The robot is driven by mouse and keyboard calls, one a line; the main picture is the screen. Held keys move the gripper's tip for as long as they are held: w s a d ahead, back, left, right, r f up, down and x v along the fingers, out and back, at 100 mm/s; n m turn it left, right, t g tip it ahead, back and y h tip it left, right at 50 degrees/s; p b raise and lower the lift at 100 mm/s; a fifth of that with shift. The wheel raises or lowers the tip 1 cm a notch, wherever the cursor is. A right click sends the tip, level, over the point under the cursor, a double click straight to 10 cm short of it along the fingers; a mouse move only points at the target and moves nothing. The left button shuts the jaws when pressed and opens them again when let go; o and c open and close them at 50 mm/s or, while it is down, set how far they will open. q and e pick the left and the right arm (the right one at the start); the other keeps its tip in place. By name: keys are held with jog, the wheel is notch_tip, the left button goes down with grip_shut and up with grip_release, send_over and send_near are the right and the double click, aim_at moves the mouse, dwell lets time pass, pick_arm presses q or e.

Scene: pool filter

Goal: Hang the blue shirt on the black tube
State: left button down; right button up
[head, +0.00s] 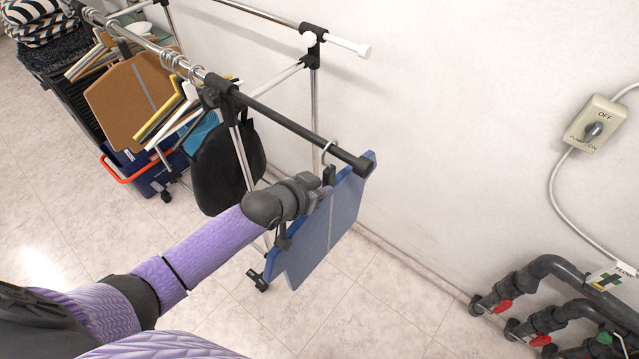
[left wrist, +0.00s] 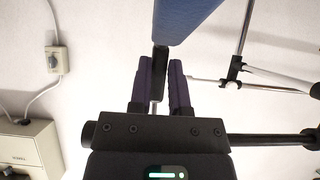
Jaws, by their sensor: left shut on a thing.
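The blue shirt (head: 335,225), a flat panel with a pale centre stripe, hangs below the end of the black tube (head: 300,134). Its metal hook (head: 324,149) shows at the tube; I cannot tell whether it rests on it. My left gripper (head: 325,187) is shut on the black hanger neck just under the hook. In the left wrist view, the fingers (left wrist: 160,80) flank the black neck (left wrist: 160,60), with the blue shirt (left wrist: 185,18) beyond and the black tube (left wrist: 275,140) at the right. My right gripper is not in view.
The clothes rack (head: 315,75) stands along the wall, with a brown shirt (head: 125,100), hangers and a black bag (head: 215,170) on its left part. Grey pipes (head: 550,310) with valves are at lower right. A switch box (head: 596,125) is on the wall.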

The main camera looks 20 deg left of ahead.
pick_arm(q)
jog(key=shift+c, duration=2.4)
grip_release()
jog(key=p+v, duration=0.3)
jog(key=v, duration=0.6)
jog(key=shift+s+a+r, duration=0.2)
jog(key=shift+s+r, duration=0.05)
jog(key=shift+s, duration=0.15)
